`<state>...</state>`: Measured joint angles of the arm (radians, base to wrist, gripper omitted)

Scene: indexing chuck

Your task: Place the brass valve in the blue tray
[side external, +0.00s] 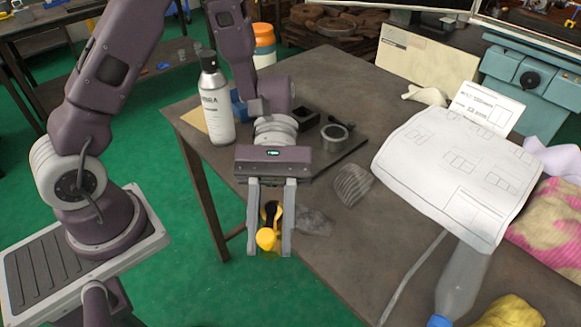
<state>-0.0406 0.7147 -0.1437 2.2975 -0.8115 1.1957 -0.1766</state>
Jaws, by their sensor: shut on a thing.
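The brass valve (267,238) is yellow with a dark part at its upper end. It sits between the two long grey fingers of my gripper (270,250), which is shut on it. In this view the valve and fingertips appear at the front left edge of the table, with green floor behind them. The height of the valve is hard to judge. A small blue thing (239,108) shows behind the spray bottle, mostly hidden by the bottle and my arm. I cannot tell whether it is the blue tray.
A white bottle with a black cap (215,103) stands left of my wrist. A dark fixture with a grey ring (337,133) is behind my gripper. A grey rag (314,222) and clear ribbed item (352,186) lie to its right. Papers (458,170) cover the right side.

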